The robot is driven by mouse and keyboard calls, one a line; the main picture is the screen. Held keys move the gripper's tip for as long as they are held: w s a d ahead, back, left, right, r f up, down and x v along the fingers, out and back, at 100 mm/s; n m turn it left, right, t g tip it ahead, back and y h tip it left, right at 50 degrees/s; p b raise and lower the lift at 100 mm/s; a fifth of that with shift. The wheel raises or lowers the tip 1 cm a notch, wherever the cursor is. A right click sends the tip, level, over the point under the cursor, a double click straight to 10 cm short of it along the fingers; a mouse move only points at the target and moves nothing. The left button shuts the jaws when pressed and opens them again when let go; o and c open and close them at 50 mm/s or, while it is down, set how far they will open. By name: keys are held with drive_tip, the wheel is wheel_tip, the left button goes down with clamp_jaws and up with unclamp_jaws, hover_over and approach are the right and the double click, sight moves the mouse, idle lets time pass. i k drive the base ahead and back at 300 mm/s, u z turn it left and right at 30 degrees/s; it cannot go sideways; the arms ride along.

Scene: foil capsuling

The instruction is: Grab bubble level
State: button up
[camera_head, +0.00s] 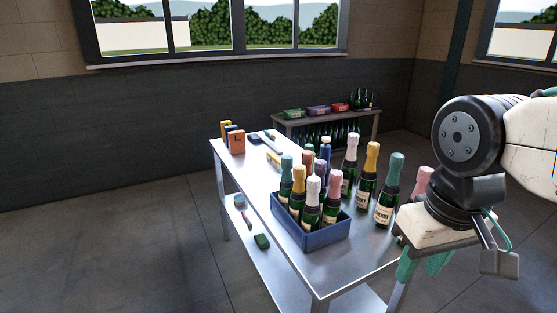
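A small yellow bar (275,159), which may be the bubble level, lies on the metal table (245,170) behind the blue crate. It is too small to make out a vial, and bottles partly hide its right side. My gripper (497,258) hangs at the right, by the table's right end and far from the yellow bar. Its fingers are not clear enough to tell whether they are open or shut.
A blue crate (325,238) of foil-topped bottles stands mid-table. Several loose bottles (367,178) stand to its right. Orange and blue boxes (236,142) are at the far left end. A shelf (345,122) stands behind.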

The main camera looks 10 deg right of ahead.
sight(273, 158)
drive_tip(key=u, duration=1.15)
drive_tip(key=i, duration=3.6)
drive_tip(key=z, duration=3)
